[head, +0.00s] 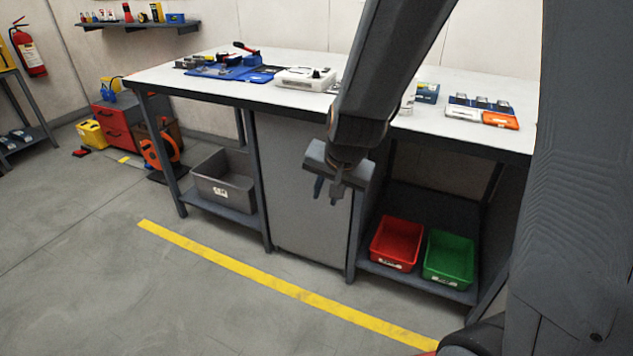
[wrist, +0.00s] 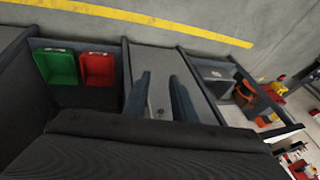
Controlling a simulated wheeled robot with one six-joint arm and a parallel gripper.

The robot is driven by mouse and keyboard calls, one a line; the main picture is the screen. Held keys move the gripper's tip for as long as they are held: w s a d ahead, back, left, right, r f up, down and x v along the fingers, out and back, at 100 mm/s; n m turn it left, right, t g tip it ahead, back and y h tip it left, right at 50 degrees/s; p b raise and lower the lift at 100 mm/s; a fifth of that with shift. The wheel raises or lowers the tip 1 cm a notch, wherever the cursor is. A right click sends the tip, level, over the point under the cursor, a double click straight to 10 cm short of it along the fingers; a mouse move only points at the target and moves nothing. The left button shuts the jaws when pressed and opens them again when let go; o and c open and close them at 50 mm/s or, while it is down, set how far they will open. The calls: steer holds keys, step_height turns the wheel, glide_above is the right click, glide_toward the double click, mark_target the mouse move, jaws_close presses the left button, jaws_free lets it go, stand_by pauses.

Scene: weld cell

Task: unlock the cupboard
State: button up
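The cupboard (head: 298,180) is a tall grey door under the workbench, between the open shelves, and looks shut. In the head view my gripper (head: 328,194) hangs in front of its upper right part and hides some of it. The wrist view shows the cupboard front (wrist: 203,92) upside down beyond my gripper (wrist: 161,76). My two fingers stand apart with nothing seen between them, so the gripper is open. A small round spot, perhaps the lock (wrist: 160,112), shows in the gap on the door. No key can be made out.
The workbench (head: 205,88) above carries several tools and boxes. A grey bin (head: 224,187) stands on the left shelf; a red bin (head: 396,243) and a green bin (head: 448,258) stand on the right one. The floor around the yellow line (head: 250,280) is clear.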

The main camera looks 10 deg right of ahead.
steer(key=w+a+f+m+t+h+b, duration=0.1)
steer(key=w+f+m+t+b, duration=0.25)
steer(key=w, duration=0.55)
steer(key=w+a+f+m+t+h+b, duration=0.1)
steer(key=w+f+m+t+h+b, duration=0.1)
steer(key=w+f+m+b, duration=0.45)
steer(key=w+d+f+m+t+h+b, duration=0.2)
steer(key=w+d+m+h+b, duration=0.1)
steer(key=w+m+h+b, duration=0.1)
steer(key=w+d+f+m+t+h+b, duration=0.2)
steer(key=w+d+m+h+b, duration=0.2)
steer(key=w, duration=0.5)
steer(key=shift+w+d+m+b, duration=0.3)
steer(key=shift+m+b, duration=0.3)
steer(key=shift+b, duration=0.4)
jaws_close()
